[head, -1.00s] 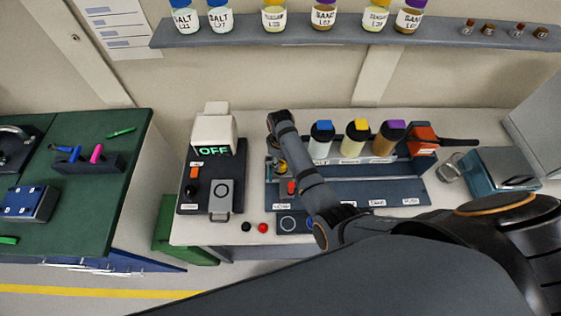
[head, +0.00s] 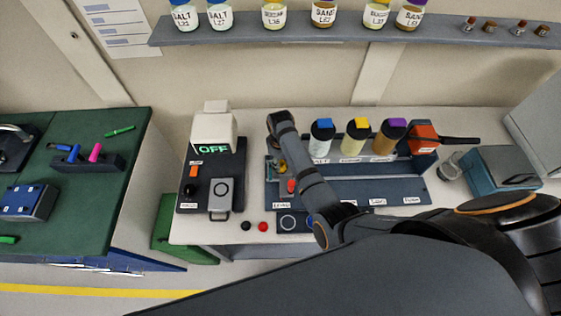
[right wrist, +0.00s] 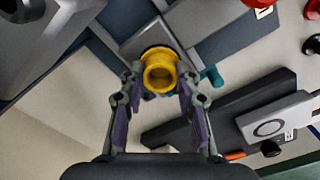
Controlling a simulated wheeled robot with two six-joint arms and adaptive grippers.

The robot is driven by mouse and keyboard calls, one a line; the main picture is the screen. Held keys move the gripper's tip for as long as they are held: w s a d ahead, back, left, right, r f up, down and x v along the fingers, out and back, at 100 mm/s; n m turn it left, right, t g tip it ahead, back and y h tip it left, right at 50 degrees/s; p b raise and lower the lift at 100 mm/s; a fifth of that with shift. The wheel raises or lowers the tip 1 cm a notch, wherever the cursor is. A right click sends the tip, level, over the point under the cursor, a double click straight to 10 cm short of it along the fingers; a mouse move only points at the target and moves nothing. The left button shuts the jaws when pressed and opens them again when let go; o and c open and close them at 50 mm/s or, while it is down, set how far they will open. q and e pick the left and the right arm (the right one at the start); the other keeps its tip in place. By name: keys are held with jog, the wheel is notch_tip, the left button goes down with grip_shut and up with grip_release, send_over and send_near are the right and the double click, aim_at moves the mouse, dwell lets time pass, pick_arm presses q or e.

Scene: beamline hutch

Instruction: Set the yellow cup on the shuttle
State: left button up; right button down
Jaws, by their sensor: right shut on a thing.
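The yellow cup (right wrist: 160,72) is between the fingertips of my right gripper (right wrist: 159,88), which is shut on it; its open mouth faces the wrist camera. In the head view my right gripper (head: 281,166) is at the left end of the dark track unit (head: 350,190), mostly hidden by my own arm. Beyond the cup in the right wrist view is a grey block (right wrist: 138,38) on the dark rail, which may be the shuttle. Whether the cup touches it I cannot tell. My left gripper is not in view.
A teal part (right wrist: 212,76) is close right of the cup. Several capped bottles (head: 355,140) stand behind the track. Black and red knobs (head: 262,227) sit near the front edge.

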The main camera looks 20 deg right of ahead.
jog(key=c, duration=0.9)
grip_release()
jog(key=shift+o, duration=0.2)
jog(key=shift+r, duration=0.1)
notch_tip(320, 180, up, 7)
jog(key=shift+r, duration=0.2)
